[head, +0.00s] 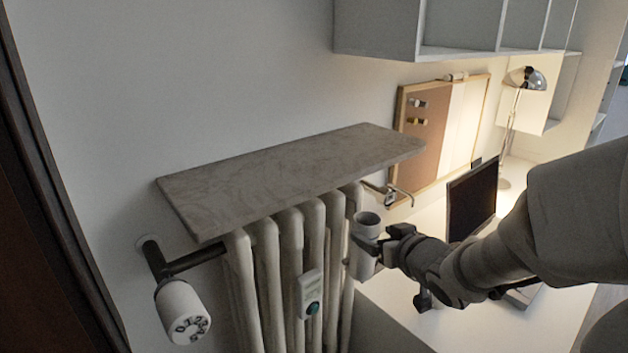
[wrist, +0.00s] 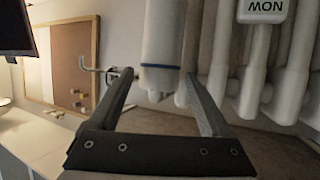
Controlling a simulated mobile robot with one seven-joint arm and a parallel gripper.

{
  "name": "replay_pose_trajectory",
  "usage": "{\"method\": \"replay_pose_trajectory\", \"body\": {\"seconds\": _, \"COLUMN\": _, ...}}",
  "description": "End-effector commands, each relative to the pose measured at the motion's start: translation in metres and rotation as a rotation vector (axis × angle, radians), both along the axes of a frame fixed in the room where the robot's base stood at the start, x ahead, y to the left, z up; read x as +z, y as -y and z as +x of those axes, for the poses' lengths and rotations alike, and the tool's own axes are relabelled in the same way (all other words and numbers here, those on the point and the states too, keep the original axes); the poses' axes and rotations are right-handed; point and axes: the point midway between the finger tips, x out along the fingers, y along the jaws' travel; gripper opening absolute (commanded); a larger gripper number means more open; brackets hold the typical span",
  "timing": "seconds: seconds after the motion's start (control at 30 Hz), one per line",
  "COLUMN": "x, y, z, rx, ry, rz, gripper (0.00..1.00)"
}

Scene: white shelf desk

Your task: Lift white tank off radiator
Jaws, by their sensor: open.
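The white tank (head: 366,228) is an upright cylinder with an open-looking top at the right end of the ribbed radiator (head: 268,280), just below the stone shelf. In the wrist view the tank (wrist: 163,40) has a blue band near one end and lies between the fingertips of my gripper (wrist: 160,76). The fingers are open, one on each side of it, and a gap shows on both sides. In the head view my gripper (head: 367,250) reaches the tank from the right and hides part of its side.
The stone shelf (head: 290,172) overhangs the radiator. A small meter (head: 310,294) is on the ribs and a white valve knob (head: 182,311) is at left. A pipe fitting (head: 390,197) sits behind the tank. The desk with a monitor (head: 472,200) is at right.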

Motion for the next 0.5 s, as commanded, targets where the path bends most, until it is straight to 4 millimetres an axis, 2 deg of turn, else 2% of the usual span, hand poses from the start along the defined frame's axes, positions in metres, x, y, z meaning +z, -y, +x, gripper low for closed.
{"method": "replay_pose_trajectory", "body": {"seconds": 0.03, "x": -0.009, "y": -0.003, "z": 0.009, "rx": 0.002, "ry": -0.003, "rz": 0.0, "gripper": 0.82}}
{"method": "replay_pose_trajectory", "body": {"seconds": 0.2, "x": -0.016, "y": -0.008, "z": 0.029, "rx": 0.003, "ry": -0.001, "rz": 0.001, "gripper": 0.82}}
{"method": "replay_pose_trajectory", "body": {"seconds": 0.5, "x": -0.019, "y": -0.011, "z": 0.041, "rx": 0.001, "ry": 0.0, "rz": 0.001, "gripper": 0.82}}
